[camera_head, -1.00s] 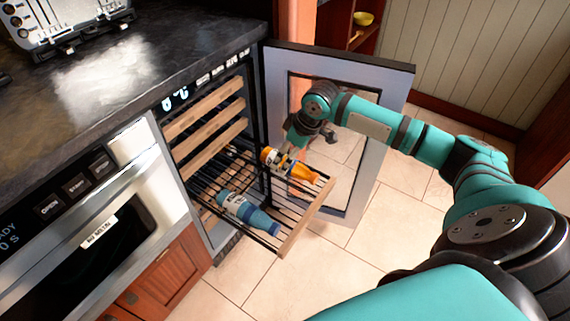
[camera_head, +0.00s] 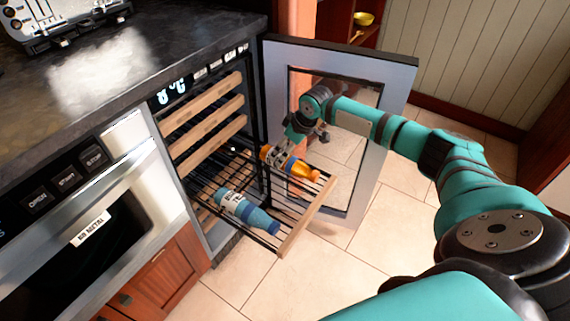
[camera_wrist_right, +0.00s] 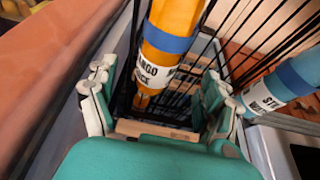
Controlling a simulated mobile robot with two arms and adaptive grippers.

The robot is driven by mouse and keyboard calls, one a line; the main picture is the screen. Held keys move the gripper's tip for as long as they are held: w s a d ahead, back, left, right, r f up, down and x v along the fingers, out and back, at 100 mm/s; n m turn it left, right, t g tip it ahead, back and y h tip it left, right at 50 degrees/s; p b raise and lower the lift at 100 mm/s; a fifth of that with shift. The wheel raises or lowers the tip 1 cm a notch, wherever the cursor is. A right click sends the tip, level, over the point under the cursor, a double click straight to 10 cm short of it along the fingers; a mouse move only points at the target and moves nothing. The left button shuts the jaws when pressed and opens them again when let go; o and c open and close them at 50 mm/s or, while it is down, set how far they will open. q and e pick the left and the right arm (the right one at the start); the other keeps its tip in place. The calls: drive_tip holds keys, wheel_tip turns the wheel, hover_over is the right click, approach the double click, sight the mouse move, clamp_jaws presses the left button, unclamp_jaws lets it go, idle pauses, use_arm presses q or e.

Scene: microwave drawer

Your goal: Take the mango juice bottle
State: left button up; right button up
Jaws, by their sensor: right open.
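The mango juice bottle (camera_head: 290,162) is orange with a blue band and a white label. It lies on the pulled-out wire rack (camera_head: 300,228), on the side toward the open door. My right gripper (camera_head: 304,138) is at the far side of this bottle in the head view. In the right wrist view, the open fingers of my right gripper (camera_wrist_right: 160,98) stand to the left and right of the mango juice bottle (camera_wrist_right: 166,42), with gaps beside it. I cannot tell whether they reach down around it. My left gripper is out of view.
A blue bottle (camera_head: 246,211) lies on the same rack, also in the wrist view (camera_wrist_right: 285,82). The open cooler door (camera_head: 392,85) stands close behind my right arm. Closed wooden shelves (camera_head: 210,110) sit above the rack. The floor in front is clear.

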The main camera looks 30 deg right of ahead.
drive_tip(key=f, duration=0.1)
drive_tip(key=f+b, duration=0.1)
drive_tip(key=f, duration=0.1)
drive_tip(key=shift+w+f, duration=0.25)
drive_tip(key=shift+w, duration=0.05)
drive_tip(key=shift+w+a+f+b, duration=0.15)
drive_tip(key=shift+w+f+b, duration=0.05)
drive_tip(key=shift+f+b, duration=0.3)
drive_tip(key=shift+w+f, duration=0.2)
drive_tip(key=shift+f, duration=0.15)
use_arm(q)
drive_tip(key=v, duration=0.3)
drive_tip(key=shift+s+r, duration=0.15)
use_arm(e)
drive_tip(key=c, duration=1.5)
drive_tip(key=shift+c, duration=0.5)
drive_tip(key=shift+r, duration=0.2)
